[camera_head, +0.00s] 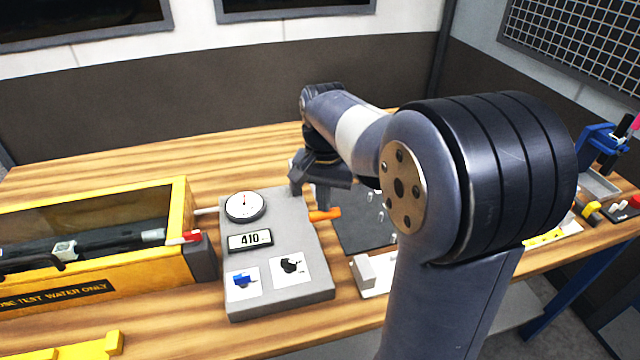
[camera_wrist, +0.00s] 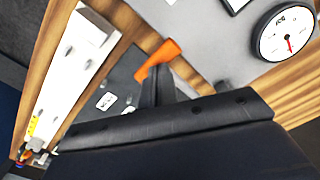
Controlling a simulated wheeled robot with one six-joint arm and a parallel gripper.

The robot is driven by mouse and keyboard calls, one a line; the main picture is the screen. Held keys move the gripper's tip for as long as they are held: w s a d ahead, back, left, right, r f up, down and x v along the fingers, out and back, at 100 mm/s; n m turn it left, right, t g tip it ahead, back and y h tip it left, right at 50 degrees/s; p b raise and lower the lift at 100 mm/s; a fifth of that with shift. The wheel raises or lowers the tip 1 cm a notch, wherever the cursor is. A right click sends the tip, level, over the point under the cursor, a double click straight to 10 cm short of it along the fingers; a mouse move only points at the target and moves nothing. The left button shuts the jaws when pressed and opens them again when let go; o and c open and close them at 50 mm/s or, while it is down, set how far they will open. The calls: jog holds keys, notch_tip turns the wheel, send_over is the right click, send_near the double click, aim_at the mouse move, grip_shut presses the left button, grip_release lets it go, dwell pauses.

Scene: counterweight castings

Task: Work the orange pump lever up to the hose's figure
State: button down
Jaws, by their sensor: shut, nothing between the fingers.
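The orange pump lever (camera_head: 325,215) sticks out from the right side of the grey pump unit (camera_head: 275,300). It also shows in the wrist view (camera_wrist: 155,60). The unit carries a round white gauge (camera_head: 245,205), also in the wrist view (camera_wrist: 288,35), and a display (camera_head: 250,240) reading 410. My gripper (camera_head: 310,196) is shut and empty, close to the lever; its fingers (camera_wrist: 163,90) show beside the lever in the wrist view. I cannot tell whether they touch it. The black hose (camera_head: 100,242) lies in the yellow-framed box (camera_head: 150,270); no figure on it is legible.
A blue valve handle (camera_head: 243,281) and a black knob (camera_head: 291,265) sit on the unit's front. A dark mat (camera_head: 362,228) with small parts lies to the right. A blue stand (camera_head: 598,140) is at far right. The wood behind the unit is clear.

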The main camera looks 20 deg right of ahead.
jog(key=shift+f, duration=0.6)
jog(key=shift+r, duration=0.15)
notch_tip(320, 180, up, 9)
jog(key=p, duration=0.8)
jog(key=shift+r, duration=0.2)
dwell(0.3)
